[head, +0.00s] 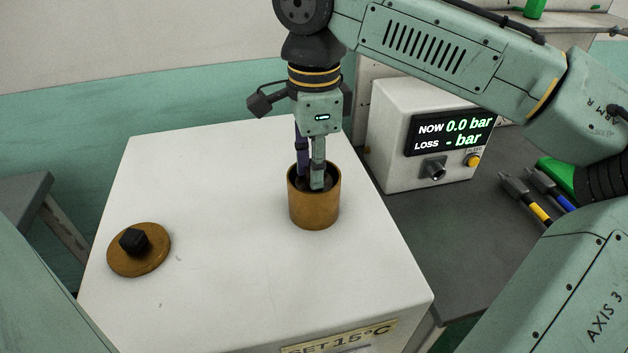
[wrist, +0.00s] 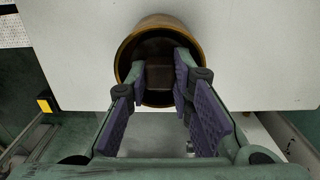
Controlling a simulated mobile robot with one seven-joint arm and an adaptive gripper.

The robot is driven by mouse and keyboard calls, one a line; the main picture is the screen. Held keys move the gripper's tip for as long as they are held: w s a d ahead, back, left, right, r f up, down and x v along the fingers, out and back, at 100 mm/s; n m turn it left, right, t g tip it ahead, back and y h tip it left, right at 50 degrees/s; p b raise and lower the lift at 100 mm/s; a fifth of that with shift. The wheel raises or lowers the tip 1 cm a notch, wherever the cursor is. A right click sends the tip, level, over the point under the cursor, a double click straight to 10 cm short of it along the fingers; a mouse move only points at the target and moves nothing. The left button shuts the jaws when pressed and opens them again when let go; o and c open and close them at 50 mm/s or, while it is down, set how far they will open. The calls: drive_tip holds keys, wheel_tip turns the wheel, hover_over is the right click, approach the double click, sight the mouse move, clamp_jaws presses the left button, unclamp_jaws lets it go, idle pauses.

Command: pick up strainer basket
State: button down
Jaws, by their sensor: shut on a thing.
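A brown open-topped cylinder (head: 315,212) stands upright on top of a white box. My gripper (head: 313,180) points straight down, with its fingertips inside the cylinder's mouth. In the wrist view, my gripper (wrist: 161,82) is shut on a dark brownish thing (wrist: 158,52) inside the cylinder, which I take to be the strainer basket. The cylinder wall and the fingers hide most of it. The cylinder's rim (wrist: 122,50) surrounds the fingertips. A round brown lid (head: 152,259) with a black knob lies on the box at the left, apart from the cylinder.
The white box (head: 220,300) has free room between lid and cylinder. A pressure unit (head: 390,125) showing "NOW 0.0 bar" stands to the right on a dark bench (head: 440,220). Pen-like tools (head: 525,200) with yellow and blue bands lie on the bench's right. A grey stool (head: 25,205) is at left.

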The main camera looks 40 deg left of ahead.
wheel_tip(320, 180, up, 7)
drive_tip(key=shift+r+b, duration=0.1)
drive_tip(key=shift+b, duration=0.25)
wheel_tip(320, 180, up, 4)
drive_tip(key=p, duration=0.3)
drive_tip(key=shift+f, duration=0.2)
drive_tip(key=shift+f, duration=0.1)
